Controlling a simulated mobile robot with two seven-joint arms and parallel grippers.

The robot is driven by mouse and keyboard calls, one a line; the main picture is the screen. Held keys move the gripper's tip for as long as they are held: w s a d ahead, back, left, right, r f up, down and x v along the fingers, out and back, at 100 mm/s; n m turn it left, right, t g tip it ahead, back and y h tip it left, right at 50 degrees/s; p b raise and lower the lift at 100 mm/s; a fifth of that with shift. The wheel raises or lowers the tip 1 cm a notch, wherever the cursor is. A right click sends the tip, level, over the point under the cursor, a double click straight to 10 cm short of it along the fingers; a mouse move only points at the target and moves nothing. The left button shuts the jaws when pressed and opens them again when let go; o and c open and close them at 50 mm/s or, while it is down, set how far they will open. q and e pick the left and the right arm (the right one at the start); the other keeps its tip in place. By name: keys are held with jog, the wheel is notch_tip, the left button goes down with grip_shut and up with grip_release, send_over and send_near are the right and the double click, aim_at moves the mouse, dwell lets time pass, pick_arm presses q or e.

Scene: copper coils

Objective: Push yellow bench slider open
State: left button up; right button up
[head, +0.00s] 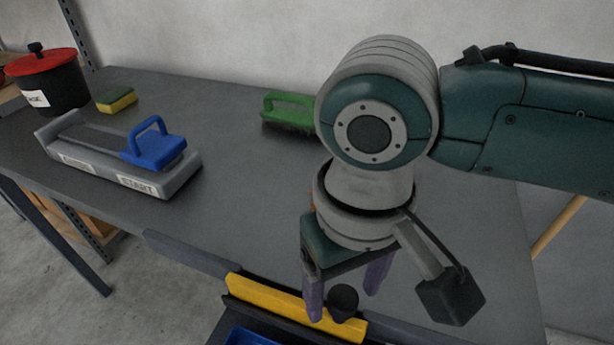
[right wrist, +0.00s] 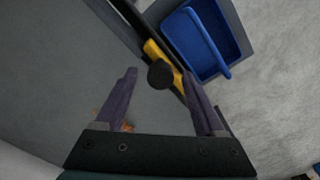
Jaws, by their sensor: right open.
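The yellow slider (head: 268,297) is a long bar along the front edge of the bench, with a round black knob (head: 343,301) near its right part. It also shows as a yellow strip in the right wrist view (right wrist: 153,49), with the knob (right wrist: 161,74) in front. My right gripper (head: 343,306) points down over the bench edge, open, with one purple finger on each side of the knob. In the right wrist view the knob appears between the fingertips; I cannot tell whether either touches it. My left gripper is not in view.
A blue bin (right wrist: 192,44) lies just beyond the slider, off the bench front. On the grey bench (head: 235,185) are a grey track with a blue handle (head: 155,150), a green brush (head: 288,107), a yellow-green sponge (head: 117,99) and a red-lidded black pot (head: 48,82).

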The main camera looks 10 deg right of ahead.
jog(key=shift+c, duration=0.2)
grip_shut()
dwell(0.3)
dwell(0.8)
